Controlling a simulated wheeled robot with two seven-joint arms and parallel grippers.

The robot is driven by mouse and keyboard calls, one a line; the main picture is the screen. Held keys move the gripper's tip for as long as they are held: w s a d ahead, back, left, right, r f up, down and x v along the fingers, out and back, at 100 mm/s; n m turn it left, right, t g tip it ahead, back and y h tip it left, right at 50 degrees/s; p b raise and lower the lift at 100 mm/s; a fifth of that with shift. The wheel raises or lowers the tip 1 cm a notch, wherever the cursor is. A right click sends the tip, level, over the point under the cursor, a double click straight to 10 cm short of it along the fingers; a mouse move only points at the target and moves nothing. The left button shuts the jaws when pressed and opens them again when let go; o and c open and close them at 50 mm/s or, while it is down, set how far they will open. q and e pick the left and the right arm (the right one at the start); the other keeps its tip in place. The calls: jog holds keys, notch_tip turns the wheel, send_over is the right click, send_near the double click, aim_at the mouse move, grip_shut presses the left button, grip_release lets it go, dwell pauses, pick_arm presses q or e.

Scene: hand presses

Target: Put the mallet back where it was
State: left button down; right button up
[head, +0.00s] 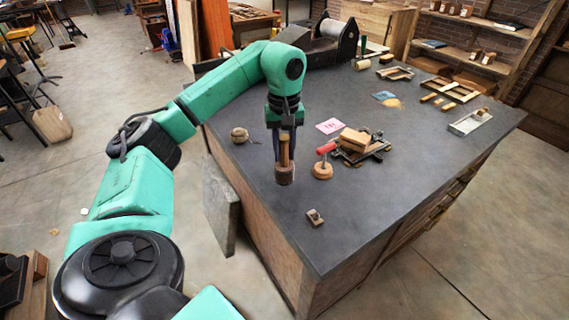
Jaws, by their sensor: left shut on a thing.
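The mallet (285,174) has a light wooden handle pointing up and a brown round head at the bottom. It is upright near the left edge of the dark tabletop (375,205). My left gripper (285,140) points straight down and is shut on the mallet's handle from above. I cannot tell whether the head touches the tabletop or is slightly above it. My right gripper is not in view.
Right of the mallet stands a red-handled tool on a round wooden base (322,170), then a small press with a wooden block (355,140). A twine ball (239,135) lies left. A small wooden piece (315,217) lies in front. The front right tabletop is clear.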

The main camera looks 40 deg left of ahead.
aim_at(283, 166)
pick_arm(q)
jog(key=f, duration=0.2)
jog(key=shift+s+f, duration=0.3)
jog(key=shift+f, duration=0.3)
jog(key=shift+w+f, duration=0.1)
jog(key=shift+f, duration=0.1)
jog(key=c, duration=0.6)
grip_release()
jog(key=shift+d, duration=0.1)
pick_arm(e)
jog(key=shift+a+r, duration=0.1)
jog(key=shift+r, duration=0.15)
pick_arm(q)
jog(key=shift+r, duration=0.1)
